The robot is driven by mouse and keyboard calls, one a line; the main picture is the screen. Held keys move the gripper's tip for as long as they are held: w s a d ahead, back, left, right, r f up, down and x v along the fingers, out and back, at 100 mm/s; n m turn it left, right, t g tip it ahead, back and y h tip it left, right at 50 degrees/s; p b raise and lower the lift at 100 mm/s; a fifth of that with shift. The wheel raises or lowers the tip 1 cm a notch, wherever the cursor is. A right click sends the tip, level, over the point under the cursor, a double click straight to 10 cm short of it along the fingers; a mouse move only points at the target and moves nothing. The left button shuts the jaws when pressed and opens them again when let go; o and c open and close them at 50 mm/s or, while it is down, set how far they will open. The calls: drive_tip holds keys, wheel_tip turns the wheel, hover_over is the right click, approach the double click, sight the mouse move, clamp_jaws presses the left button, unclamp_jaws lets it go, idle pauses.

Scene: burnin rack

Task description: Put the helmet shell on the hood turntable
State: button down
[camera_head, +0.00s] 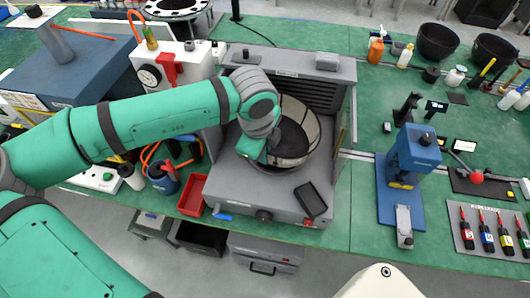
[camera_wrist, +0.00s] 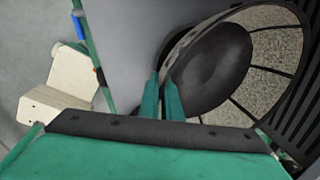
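In the head view my wrist hides the fingertips and part of the shell.
The hood has grey side walls and a slatted back (camera_head: 298,92). A black flat item (camera_head: 311,200) lies on its front ledge. A red bin (camera_head: 192,195) stands to the left, and a blue press (camera_head: 408,165) to the right.

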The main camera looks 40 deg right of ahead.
drive_tip(key=shift+f, duration=0.15)
drive_tip(key=c, duration=2)
unclamp_jaws()
drive_tip(key=shift+w, duration=0.1)
drive_tip(key=r, duration=0.4)
drive_tip(key=a+r, duration=0.1)
drive_tip(key=r, duration=0.3)
drive_tip(key=s+a+r, duration=0.1)
drive_tip(key=r, duration=0.3)
drive_tip(key=shift+s+r, duration=0.1)
